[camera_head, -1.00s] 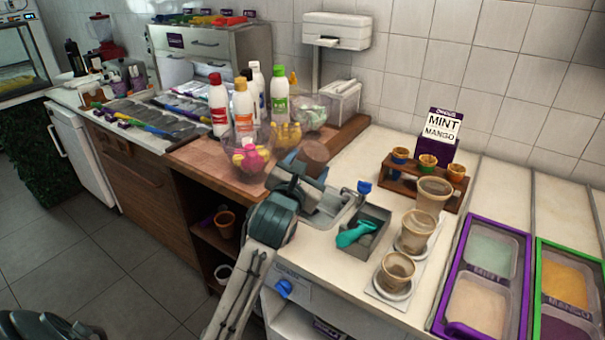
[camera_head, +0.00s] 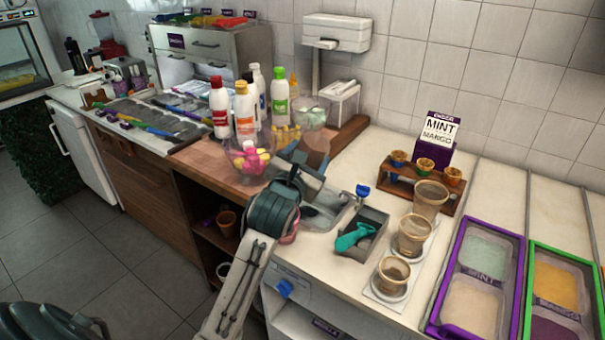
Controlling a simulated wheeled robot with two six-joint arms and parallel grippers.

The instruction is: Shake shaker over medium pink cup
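My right gripper (camera_head: 308,168), on the arm rising from the bottom centre, is over the counter between the wooden board and the sink. My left gripper is not in view.
A glass bowl (camera_head: 246,176) with pink and yellow pieces stands close left of the gripper, with several bottles (camera_head: 244,110) behind.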

